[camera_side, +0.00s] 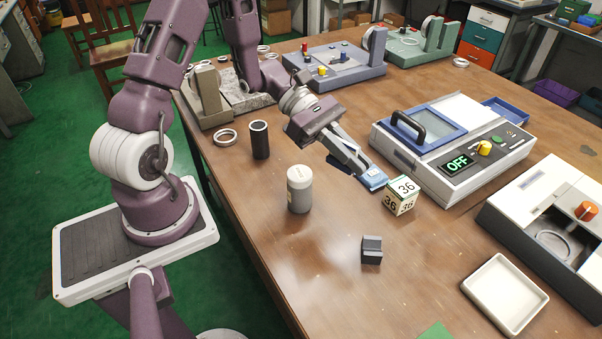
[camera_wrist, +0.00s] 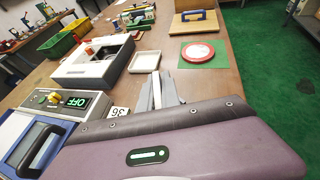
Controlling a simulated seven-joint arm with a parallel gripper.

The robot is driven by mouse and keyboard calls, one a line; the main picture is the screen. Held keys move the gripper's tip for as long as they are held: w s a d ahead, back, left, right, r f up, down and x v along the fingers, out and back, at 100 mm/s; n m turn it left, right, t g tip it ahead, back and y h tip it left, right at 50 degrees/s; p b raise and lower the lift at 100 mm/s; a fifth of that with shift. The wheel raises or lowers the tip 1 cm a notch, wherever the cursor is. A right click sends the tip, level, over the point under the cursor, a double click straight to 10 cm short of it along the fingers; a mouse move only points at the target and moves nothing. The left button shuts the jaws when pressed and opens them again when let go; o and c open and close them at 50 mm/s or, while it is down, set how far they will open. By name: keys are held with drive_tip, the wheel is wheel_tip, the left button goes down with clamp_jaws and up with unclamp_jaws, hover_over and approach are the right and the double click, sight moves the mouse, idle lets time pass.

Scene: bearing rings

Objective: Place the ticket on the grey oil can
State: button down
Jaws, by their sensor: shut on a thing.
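The grey oil can (camera_side: 299,190), a grey cylinder with a cream top, stands upright on the table, left of and nearer the camera than my gripper. My gripper (camera_side: 366,174) reaches down to the right, apart from the can. The can is not visible in the wrist view.
A cube marked 36 (camera_side: 402,195) sits just right of the fingertips. A small dark block (camera_side: 371,250) and a white tray (camera_side: 505,294) lie nearer the camera. A machine reading OFF (camera_side: 455,145) stands behind. A black cylinder (camera_side: 260,140) stands behind the can. Table around the can's front is clear.

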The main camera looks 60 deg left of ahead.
wheel_tip(320, 180, up, 3)
drive_tip(key=n+t, duration=0.1)
hover_over(310, 178)
wheel_tip(310, 178, down, 10)
drive_tip(key=shift+f, duration=0.1)
drive_tip(key=shift+f, duration=0.1)
drive_tip(key=c, duration=1.6)
unclamp_jaws()
drive_tip(key=shift+o, duration=0.2)
